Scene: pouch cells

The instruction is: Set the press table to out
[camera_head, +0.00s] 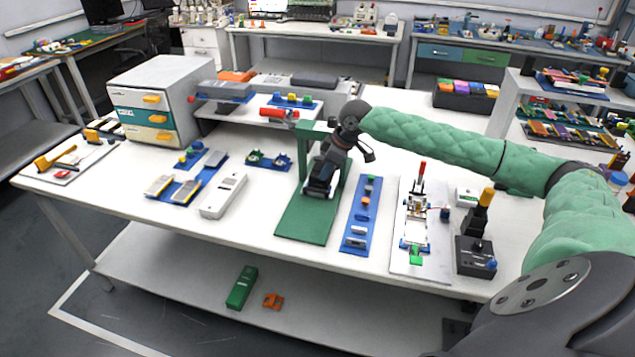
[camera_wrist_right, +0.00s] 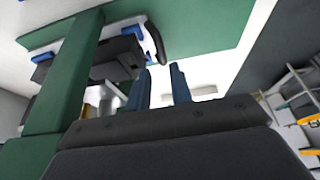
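The press (camera_head: 300,222) stands mid-table, with a green base plate and a green upright frame. Its green post shows at the left in the wrist view (camera_wrist_right: 68,75). Inside the frame is the dark press table area (camera_head: 319,188) with blue corners and a white plate, partly hidden by my right gripper (camera_head: 338,152). In the wrist view my right gripper (camera_wrist_right: 160,72) has two blue fingers apart with nothing between them. A dark curved handle (camera_wrist_right: 155,42) lies just beyond the fingertips; I cannot tell whether they touch. My left gripper is not in view.
Left are a white device (camera_head: 223,196), a blue tray (camera_head: 180,201) and a drawer cabinet (camera_head: 157,80).

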